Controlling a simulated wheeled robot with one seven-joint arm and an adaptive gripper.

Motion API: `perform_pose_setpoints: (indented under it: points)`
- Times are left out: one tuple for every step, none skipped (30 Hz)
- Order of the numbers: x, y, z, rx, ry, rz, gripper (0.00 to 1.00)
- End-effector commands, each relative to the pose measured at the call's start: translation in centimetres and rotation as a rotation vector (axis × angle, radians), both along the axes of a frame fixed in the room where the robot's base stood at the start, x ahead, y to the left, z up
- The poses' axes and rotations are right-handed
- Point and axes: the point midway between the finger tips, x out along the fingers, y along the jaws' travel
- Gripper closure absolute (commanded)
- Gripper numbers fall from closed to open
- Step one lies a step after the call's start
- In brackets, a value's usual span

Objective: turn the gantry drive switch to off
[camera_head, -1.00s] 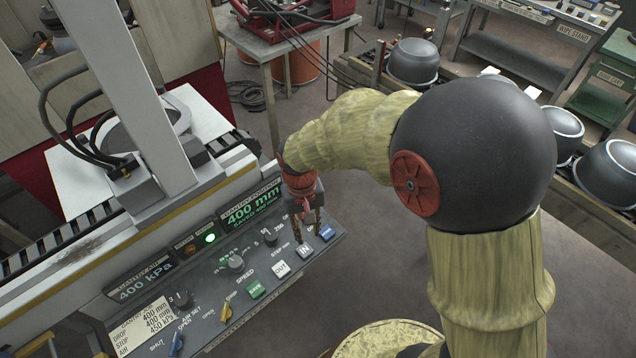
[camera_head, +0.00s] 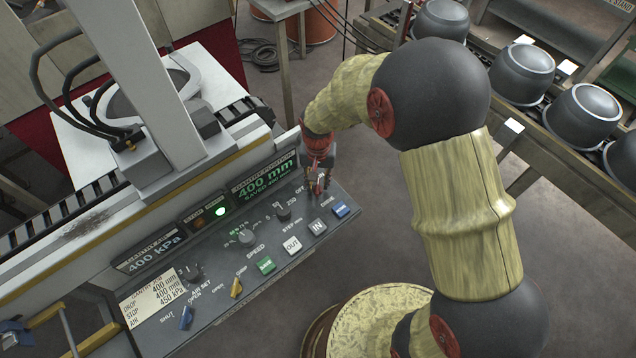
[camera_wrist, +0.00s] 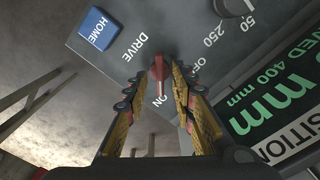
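The gantry drive switch (camera_wrist: 158,68) is a small red knob on the grey control panel, marked DRIVE. In the wrist view its pointer is toward the ON mark, and an O-word on the other side is partly covered by a finger. My gripper (camera_wrist: 157,82) is open, with one finger on each side of the knob. A gap shows on the left side; whether the right finger touches it I cannot tell. In the head view my gripper (camera_head: 318,188) is over the panel's far right corner and hides the switch.
The blue HOME button (camera_head: 340,211) and the pale IN button (camera_head: 318,227) are close to the gripper. The OUT button (camera_head: 292,245) and green button (camera_head: 265,265) are further left. The position display (camera_head: 266,178) rises behind. Open floor lies right of the panel.

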Motion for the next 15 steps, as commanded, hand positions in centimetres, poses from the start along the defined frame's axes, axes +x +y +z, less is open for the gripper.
perform_pose_setpoints:
  points:
    - [-0.02,-0.01,-0.46,0.0,0.001,0.0,0.74]
    - [-0.02,-0.01,-0.61,0.0,0.001,0.0,0.74]
    - [-0.01,0.0,-0.75,0.0,0.0,0.0,0.74]
    - [0.0,0.0,-0.82,0.0,0.0,0.0,0.74]
    - [0.01,0.0,-0.86,0.0,0.0,0.0,0.74]
    - [0.01,0.01,-0.88,0.0,0.0,0.0,0.74]
    - [0.02,0.01,-0.89,0.0,0.0,0.0,0.74]
    - [0.02,0.01,-0.88,0.0,0.0,0.0,0.74]
    - [0.02,0.01,-0.87,0.0,-0.001,0.0,0.74]
    - [0.02,0.01,-0.86,0.0,-0.001,0.0,0.74]
    - [0.02,0.01,-0.86,0.0,0.0,0.0,0.74]
    - [0.02,0.01,-0.86,0.0,0.0,0.0,0.75]
    - [0.01,0.01,-0.86,0.0,0.0,0.0,0.77]
    - [0.02,0.01,-0.86,0.0,0.0,0.0,0.78]
    - [0.01,0.01,-0.85,0.0,0.0,0.0,0.8]
